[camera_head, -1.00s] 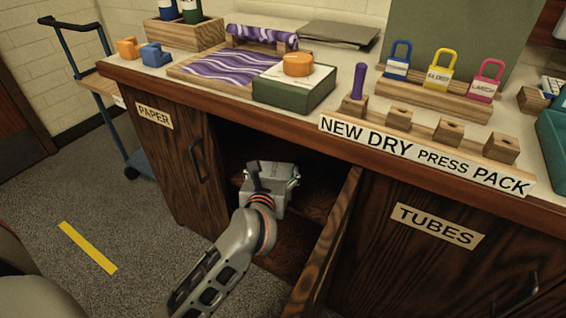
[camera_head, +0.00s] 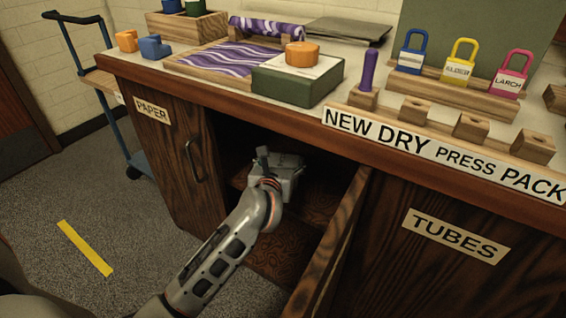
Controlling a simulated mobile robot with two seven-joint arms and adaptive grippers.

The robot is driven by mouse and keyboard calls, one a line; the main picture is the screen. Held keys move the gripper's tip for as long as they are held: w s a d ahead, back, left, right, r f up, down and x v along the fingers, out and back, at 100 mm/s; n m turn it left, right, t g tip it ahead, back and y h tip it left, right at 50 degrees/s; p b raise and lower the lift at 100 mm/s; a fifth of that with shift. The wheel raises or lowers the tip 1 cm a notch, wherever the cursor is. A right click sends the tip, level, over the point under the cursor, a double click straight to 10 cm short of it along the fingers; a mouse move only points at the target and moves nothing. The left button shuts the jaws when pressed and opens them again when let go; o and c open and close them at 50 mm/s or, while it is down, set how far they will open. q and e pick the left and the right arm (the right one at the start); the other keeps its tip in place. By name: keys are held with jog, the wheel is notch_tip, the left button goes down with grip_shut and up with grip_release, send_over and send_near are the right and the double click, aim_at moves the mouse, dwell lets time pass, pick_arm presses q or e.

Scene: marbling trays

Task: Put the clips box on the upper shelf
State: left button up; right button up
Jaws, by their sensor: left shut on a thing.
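My left gripper (camera_head: 285,165) reaches into the dark open cabinet under the counter, just above a wooden shelf (camera_head: 318,206) inside it. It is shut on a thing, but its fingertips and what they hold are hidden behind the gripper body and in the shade. I cannot make out the clips box for sure. Below the shelf, the cabinet's lower floor (camera_head: 280,256) shows partly behind my arm. My right gripper is not in view.
The open cabinet door (camera_head: 330,250) stands just right of my arm. The PAPER door (camera_head: 175,165) is shut at left. The counter above holds a green box (camera_head: 297,85) with an orange piece (camera_head: 302,54) on top, and several padlocks. A blue cart (camera_head: 100,75) stands at left.

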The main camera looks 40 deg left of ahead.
pick_arm(q)
jog(key=o, duration=1.4)
jog(key=shift+d+r, duration=0.1)
jog(key=shift+r, duration=0.15)
jog(key=p+v, duration=0.3)
jog(key=v, duration=0.9)
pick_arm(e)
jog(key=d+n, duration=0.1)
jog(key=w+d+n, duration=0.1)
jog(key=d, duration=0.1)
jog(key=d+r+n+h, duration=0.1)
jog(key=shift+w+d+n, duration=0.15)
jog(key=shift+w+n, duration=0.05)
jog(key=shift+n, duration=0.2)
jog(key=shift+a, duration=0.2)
